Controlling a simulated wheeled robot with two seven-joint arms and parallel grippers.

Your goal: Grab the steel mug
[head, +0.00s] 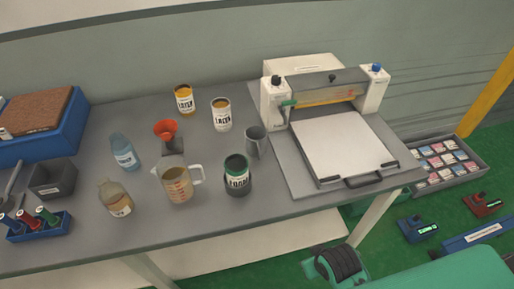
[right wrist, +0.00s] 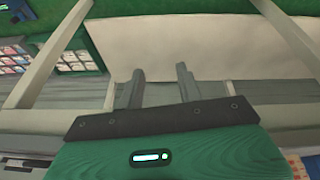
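The steel mug (head: 256,142) stands upright on the grey table (head: 240,222) in the head view, just left of the press machine and behind the green-black can. It is not recognisable in the right wrist view. My right gripper (right wrist: 161,84) shows in the right wrist view with its two grey fingers apart and nothing between them. It faces the table's legs and a pale panel, away from the mug. My left gripper is in neither view.
Bare tabletop lies along the front edge.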

